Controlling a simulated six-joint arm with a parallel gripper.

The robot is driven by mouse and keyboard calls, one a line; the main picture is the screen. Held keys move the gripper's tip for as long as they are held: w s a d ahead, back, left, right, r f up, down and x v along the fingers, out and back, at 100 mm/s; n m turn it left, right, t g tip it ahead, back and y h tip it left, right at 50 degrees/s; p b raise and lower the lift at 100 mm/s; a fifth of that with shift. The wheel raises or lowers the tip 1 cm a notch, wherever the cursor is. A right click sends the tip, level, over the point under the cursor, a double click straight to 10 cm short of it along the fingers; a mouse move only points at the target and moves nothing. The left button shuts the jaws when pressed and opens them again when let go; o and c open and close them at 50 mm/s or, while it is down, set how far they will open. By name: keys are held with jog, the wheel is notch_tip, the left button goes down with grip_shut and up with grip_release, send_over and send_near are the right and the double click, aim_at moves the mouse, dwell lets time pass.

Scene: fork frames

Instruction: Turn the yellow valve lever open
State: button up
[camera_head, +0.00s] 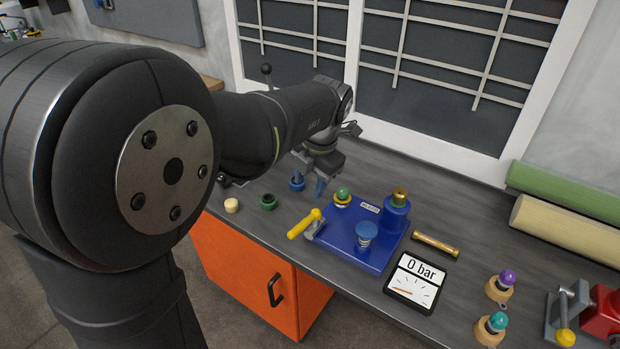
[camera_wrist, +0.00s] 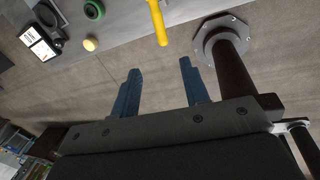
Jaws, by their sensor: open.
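The yellow valve lever (camera_head: 304,224) sticks out at the front left of a blue valve block (camera_head: 360,241) on the bench, slanting down to the left. In the wrist view the lever (camera_wrist: 157,20) enters from the top edge, beyond and between the fingertips and apart from them. My gripper (camera_head: 319,184) is above the bench, behind the lever in the head view. In the wrist view my gripper (camera_wrist: 159,68) has its two blue fingers spread with nothing between them. The gauge (camera_head: 416,279) beside the block reads 0 bar.
A green ring (camera_head: 268,202) and a cream cylinder (camera_head: 232,205) lie left of the lever. A brass rod (camera_head: 436,244) lies right of the block. A red vise (camera_head: 603,313) stands far right. The bench front edge is close to the lever.

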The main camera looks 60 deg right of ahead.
aim_at(305, 223)
jog(key=shift+s+r, duration=0.1)
jog(key=shift+r, duration=0.15)
jog(key=shift+w+f, duration=0.1)
jog(key=shift+w, duration=0.1)
jog(key=c, duration=0.7)
jog(key=shift+w+d+f+m, duration=0.15)
jog(key=shift+w+m, duration=0.15)
jog(key=shift+m, duration=0.2)
grip_shut()
jog(key=w+d+f+m+g, duration=0.1)
jog(key=w+f+m+g, duration=0.2)
jog(key=w+m, duration=0.4)
jog(key=w+f+m+g, duration=0.3)
jog(key=w+m, duration=0.3)
jog(key=m, duration=0.4)
jog(key=s+f, duration=0.7)
jog(key=f, duration=0.3)
jog(key=shift+a+y, duration=0.3)
jog(key=shift+a, duration=0.1)
